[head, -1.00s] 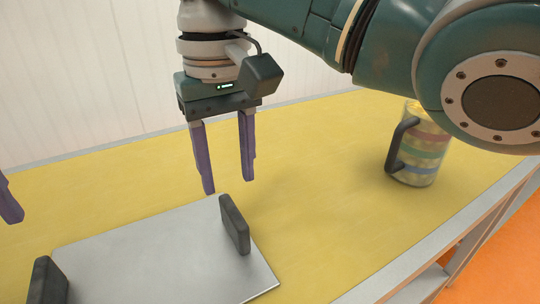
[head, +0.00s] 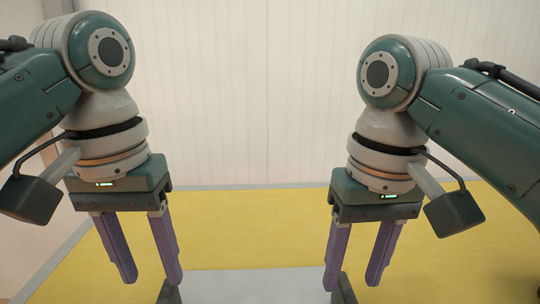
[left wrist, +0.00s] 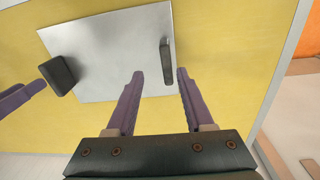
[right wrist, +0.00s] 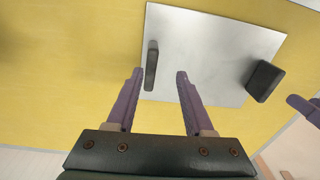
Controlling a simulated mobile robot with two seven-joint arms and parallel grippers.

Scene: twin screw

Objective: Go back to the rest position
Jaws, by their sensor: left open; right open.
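My left gripper (head: 155,283) is open and empty, its purple fingers pointing down above the left handle (head: 170,293) of a flat grey metal tray (head: 255,284). My right gripper (head: 350,285) is open and empty, pointing down above the right handle (head: 343,291). In the left wrist view, one dark handle (left wrist: 167,60) of the tray (left wrist: 110,45) appears between the open fingers. In the right wrist view, the other handle (right wrist: 151,65) of the tray (right wrist: 215,50) appears between the fingers. The head view cuts off the tray's near part.
The tray lies on a yellow table top (head: 235,218) with a grey edge. A pale ribbed wall (head: 250,90) stands behind it. The table is clear beyond the tray. An orange floor patch (left wrist: 309,55) shows past the table edge in the left wrist view.

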